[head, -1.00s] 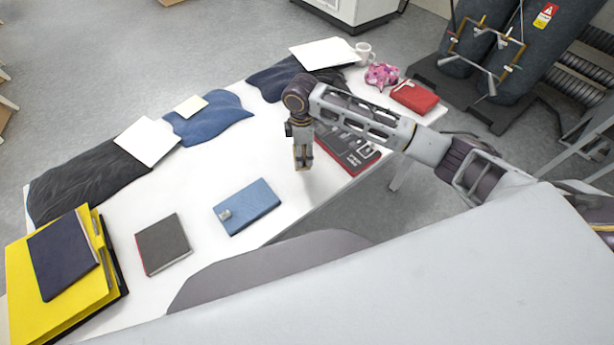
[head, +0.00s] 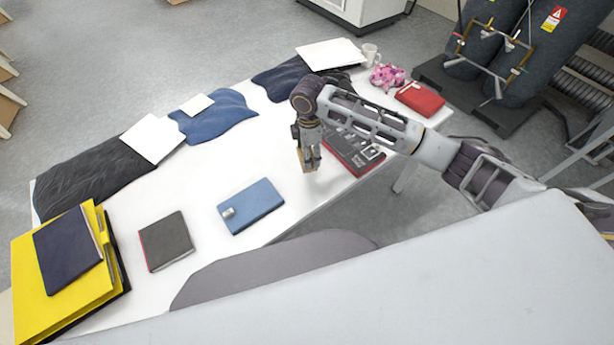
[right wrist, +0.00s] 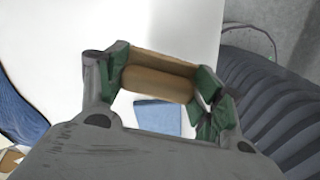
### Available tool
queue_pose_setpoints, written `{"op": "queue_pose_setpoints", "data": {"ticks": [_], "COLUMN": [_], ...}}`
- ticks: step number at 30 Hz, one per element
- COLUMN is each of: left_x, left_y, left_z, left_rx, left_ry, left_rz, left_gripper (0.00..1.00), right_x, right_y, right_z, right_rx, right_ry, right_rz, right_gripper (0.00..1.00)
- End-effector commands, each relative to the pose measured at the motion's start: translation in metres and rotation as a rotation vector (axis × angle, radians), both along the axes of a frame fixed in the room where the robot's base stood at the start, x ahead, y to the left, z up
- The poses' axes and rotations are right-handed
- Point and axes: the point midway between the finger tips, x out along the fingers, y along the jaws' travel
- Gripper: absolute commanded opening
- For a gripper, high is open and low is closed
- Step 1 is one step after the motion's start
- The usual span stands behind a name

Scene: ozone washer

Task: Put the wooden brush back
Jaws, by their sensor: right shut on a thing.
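My right gripper (head: 309,160) points down over the white table. It is shut on the wooden brush (right wrist: 157,84), which spans between its green-padded fingertips in the right wrist view (right wrist: 165,88). The brush has a tan, rounded wooden body; its bristles are not clearly visible. In the head view only a small tan part of the brush (head: 302,163) shows beside the fingers. I cannot tell the exact gap between brush and table. My left gripper is not in view.
A blue notebook (head: 255,205), a dark notebook (head: 166,242) and a yellow binder (head: 35,305) lie on the near-left table (head: 225,160). A red-and-black case (head: 350,160) sits right of the gripper. Folded clothes line the far edge.

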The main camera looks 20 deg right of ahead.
Motion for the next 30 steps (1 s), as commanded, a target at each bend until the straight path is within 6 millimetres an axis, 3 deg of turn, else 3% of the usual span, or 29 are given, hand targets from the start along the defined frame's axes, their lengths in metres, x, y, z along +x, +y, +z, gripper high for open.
{"op": "queue_pose_setpoints", "data": {"ticks": [5, 18, 30], "left_x": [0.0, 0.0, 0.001], "left_y": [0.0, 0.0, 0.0], "left_z": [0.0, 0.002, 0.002], "left_rx": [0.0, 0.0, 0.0], "left_ry": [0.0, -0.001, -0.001], "left_rz": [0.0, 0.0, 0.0], "left_gripper": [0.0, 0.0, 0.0], "right_x": [0.0, 0.0, 0.0], "right_y": [0.0, 0.0, 0.0], "right_z": [-0.009, -0.06, -0.063], "right_rx": [0.001, 0.0, 0.0], "right_ry": [0.001, 0.0, 0.0], "right_rz": [-0.001, 0.0, 0.0], "right_gripper": [0.44, 0.44, 0.44]}}
